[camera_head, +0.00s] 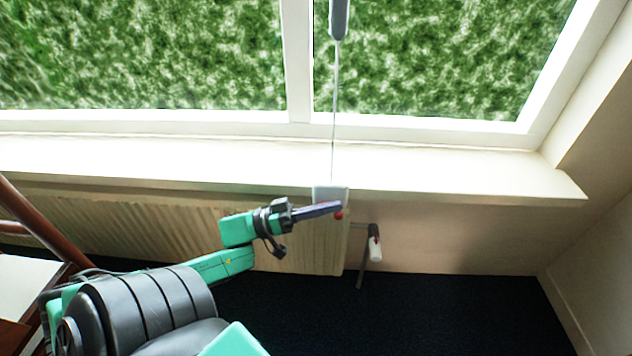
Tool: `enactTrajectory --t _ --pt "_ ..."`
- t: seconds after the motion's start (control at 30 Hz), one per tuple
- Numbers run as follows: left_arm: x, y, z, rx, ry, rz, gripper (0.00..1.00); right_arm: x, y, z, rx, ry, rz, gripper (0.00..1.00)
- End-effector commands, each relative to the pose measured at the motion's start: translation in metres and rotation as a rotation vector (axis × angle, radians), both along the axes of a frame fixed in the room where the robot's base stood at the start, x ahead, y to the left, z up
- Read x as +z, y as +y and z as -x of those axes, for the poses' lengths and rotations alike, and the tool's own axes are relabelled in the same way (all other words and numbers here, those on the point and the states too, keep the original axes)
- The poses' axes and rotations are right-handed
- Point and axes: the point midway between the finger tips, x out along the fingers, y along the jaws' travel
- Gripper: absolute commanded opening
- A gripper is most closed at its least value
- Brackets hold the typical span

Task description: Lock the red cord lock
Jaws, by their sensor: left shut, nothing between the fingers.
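A small red piece (338,215), which looks like the red cord lock, shows at the fingertips of my left gripper (325,209). It sits just below a white block (331,193) at the front edge of the windowsill. A thin cord (335,110) runs down from a grey handle-like piece (339,18) at the window to the white block. My left gripper is shut and empty, its fingers pointing right. The fingertips partly cover the red piece; I cannot tell whether they touch it. My right gripper is not in view.
A radiator (150,228) stands under the windowsill (450,175). A valve pipe with a white knob (375,250) sticks out at its right end. A brown wooden piece of furniture (40,225) is at the far left. The dark floor (450,310) is clear at the right.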

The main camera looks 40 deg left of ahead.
Motion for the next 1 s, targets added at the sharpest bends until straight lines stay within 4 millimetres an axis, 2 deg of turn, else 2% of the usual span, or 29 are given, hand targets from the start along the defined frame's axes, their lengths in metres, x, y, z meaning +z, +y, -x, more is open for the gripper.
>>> enactTrajectory --t 0.23,0.5,0.7,0.83,1.0 --pt "-0.004 0.008 0.009 0.002 0.003 0.0 0.0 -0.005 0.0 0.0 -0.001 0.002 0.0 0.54" --pt "-0.018 0.05 0.052 0.002 0.005 -0.001 0.0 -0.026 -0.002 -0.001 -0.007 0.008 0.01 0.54" --pt "-0.03 0.081 0.085 0.002 0.003 -0.001 0.0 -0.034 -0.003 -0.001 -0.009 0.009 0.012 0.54" --pt "-0.034 0.094 0.098 0.001 0.002 -0.001 0.0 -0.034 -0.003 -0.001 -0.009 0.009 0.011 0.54" --pt "-0.035 0.098 0.103 0.0 -0.001 -0.001 0.0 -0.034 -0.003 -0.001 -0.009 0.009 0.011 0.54"
